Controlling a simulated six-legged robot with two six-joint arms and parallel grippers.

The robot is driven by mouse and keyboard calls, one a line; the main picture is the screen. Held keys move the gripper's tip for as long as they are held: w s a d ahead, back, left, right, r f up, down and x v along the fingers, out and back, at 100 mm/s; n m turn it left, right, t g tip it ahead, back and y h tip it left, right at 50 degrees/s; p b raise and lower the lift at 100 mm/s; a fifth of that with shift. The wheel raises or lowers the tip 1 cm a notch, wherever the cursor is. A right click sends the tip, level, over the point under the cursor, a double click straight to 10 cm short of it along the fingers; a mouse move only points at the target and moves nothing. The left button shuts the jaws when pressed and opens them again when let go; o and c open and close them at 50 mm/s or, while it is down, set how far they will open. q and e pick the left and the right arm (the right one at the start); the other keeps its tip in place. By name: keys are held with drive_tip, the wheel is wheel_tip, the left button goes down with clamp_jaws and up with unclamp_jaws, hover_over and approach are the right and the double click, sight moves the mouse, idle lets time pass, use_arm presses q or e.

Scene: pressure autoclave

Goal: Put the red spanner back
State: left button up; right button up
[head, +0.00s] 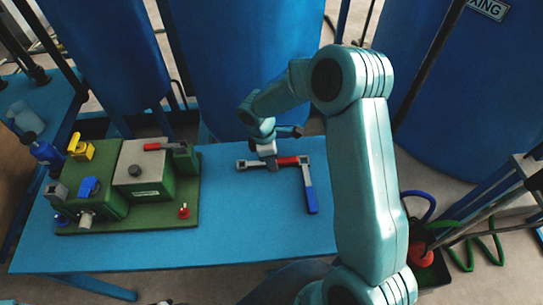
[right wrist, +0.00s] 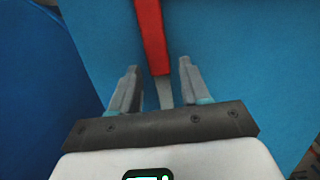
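The red spanner (head: 288,160) lies flat on the blue table, with its red handle to the right and a grey jaw end to the left. The blue spanner (head: 311,199) lies beside its right end, pointing toward me. My right gripper (head: 268,164) is low over the red spanner's grey shank. In the right wrist view, my right gripper (right wrist: 157,72) is open, with its fingers either side of the red spanner (right wrist: 152,35) and gaps showing on both sides. The far part of the spanner is cut off there. My left gripper is out of view.
The blue table (head: 250,225) has clear room in front of the spanners. A green block rig (head: 190,212) with a red-handled lever, yellow and blue knobs stands on the left. Large blue tanks (head: 240,60) stand close behind. A bin with hoses (head: 432,270) is at right.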

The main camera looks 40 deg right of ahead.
drive_tip(key=shift+r, duration=0.25)
wheel_tip(320, 180, up, 13)
drive_tip(key=w+a+p, duration=0.1)
drive_tip(key=shift+w+a+f+p, duration=0.15)
drive_tip(key=shift+a+f+p, duration=0.05)
drive_tip(key=shift+a+p, duration=0.2)
idle(0.3)
